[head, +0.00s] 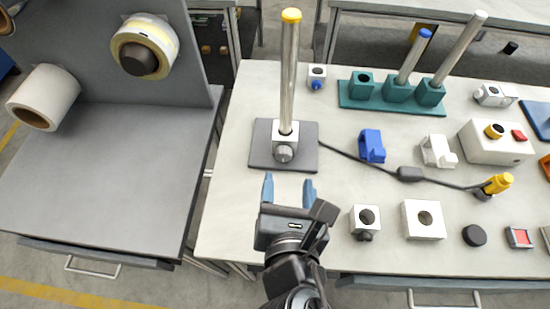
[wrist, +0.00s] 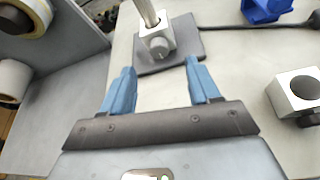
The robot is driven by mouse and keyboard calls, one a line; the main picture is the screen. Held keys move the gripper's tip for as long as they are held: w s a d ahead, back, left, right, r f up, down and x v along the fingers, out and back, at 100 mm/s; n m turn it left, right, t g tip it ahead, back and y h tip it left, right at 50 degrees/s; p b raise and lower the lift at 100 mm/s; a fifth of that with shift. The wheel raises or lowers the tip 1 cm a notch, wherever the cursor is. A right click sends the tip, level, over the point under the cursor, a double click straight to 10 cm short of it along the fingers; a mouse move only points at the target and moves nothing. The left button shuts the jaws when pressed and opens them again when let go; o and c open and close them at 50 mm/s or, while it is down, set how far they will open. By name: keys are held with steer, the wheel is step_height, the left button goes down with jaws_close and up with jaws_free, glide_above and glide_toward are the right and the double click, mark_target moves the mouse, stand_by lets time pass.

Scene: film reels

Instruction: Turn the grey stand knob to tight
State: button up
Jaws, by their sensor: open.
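The grey stand knob (head: 284,153) is on the front of a light metal block at the foot of an upright silver post (head: 289,75) with a yellow cap. The block stands on a dark grey base plate (head: 262,158). In the wrist view the knob (wrist: 159,47) faces me, beyond and between my fingertips. My gripper (head: 288,184) is open and empty, with two blue fingers. It is just in front of the base plate and apart from the knob. The wrist view also shows the gripper (wrist: 160,80). I cannot read any mark on the knob.
A black cable (head: 345,165) runs right from the base plate. A blue clip (head: 372,146), a white clip (head: 438,151) and a knobbed block (head: 365,221) stand to the right. A teal rack (head: 375,103) with posts is behind. Bare tabletop (head: 228,225) lies left of my gripper.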

mark_target(283, 158)
steer(key=shift+w+a+f+b, duration=0.15)
steer(key=shift+w+f+b, duration=0.1)
steer(key=shift+f, duration=0.2)
steer(key=shift+w+a+f+b, duration=0.1)
steer(key=shift+a+f+b, duration=0.1)
steer(key=shift+f, duration=0.25)
steer(key=shift+x, duration=3.9)
steer(key=shift+d, duration=0.1)
steer(key=shift+c, duration=0.2)
steer(key=c, duration=1)
steer(key=shift+r+m+p, duration=0.15)
steer(key=shift+m+p, duration=0.15)
steer(key=shift+p, duration=0.15)
steer(key=shift+m+y, duration=0.3)
steer(key=o, duration=1)
steer(key=shift+o, duration=0.2)
